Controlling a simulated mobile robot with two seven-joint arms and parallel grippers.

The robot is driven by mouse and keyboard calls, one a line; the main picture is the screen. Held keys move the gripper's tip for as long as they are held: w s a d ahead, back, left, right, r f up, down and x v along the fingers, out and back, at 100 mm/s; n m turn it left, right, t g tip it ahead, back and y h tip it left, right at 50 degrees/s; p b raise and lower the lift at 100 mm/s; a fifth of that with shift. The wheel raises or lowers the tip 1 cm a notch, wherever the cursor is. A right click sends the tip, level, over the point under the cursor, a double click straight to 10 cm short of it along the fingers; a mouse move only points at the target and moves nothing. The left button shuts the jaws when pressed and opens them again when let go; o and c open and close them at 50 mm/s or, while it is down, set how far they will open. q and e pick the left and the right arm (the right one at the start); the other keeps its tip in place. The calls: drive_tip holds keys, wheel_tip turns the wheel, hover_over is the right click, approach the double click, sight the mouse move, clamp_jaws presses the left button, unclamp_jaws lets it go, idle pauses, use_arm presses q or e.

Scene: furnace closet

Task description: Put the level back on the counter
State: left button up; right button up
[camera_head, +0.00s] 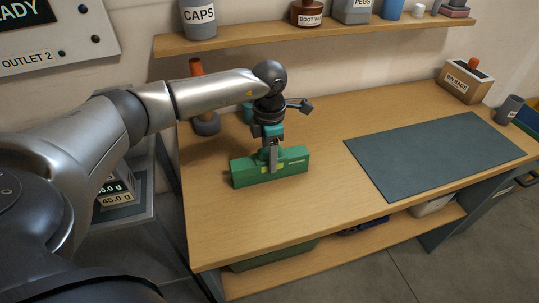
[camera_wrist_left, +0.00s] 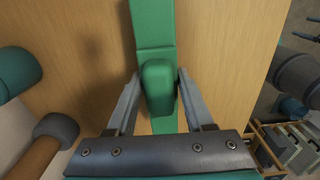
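The level (camera_head: 290,167) is a green, long block with a raised middle part, lying at the front left part of the wooden counter (camera_head: 310,215). It seems to rest on the counter; a small gap beneath could not be told. My left gripper (camera_head: 272,166) reaches down from above at the level's middle. In the left wrist view its two fingers (camera_wrist_left: 160,80) stand on either side of the level's raised part (camera_wrist_left: 158,88), close against it. The fingers hide part of the level. My right gripper is in neither view.
A dark grey-green mat (camera_head: 430,155) covers the counter's right side. Behind my wrist stand an orange-handled tool (camera_head: 197,75) and a teal object (camera_head: 247,112). A box (camera_head: 463,82) and a grey cup (camera_head: 508,110) stand far right. A shelf (camera_head: 330,38) with containers hangs above.

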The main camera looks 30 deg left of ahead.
use_arm(q)
drive_tip(key=o, duration=0.4)
drive_tip(key=shift+c, duration=0.2)
drive_tip(key=shift+r, duration=0.1)
wheel_tip(320, 180, up, 12)
drive_tip(key=shift+r+p, duration=0.1)
drive_tip(key=shift+p, duration=0.5)
drive_tip(key=shift+s, duration=0.1)
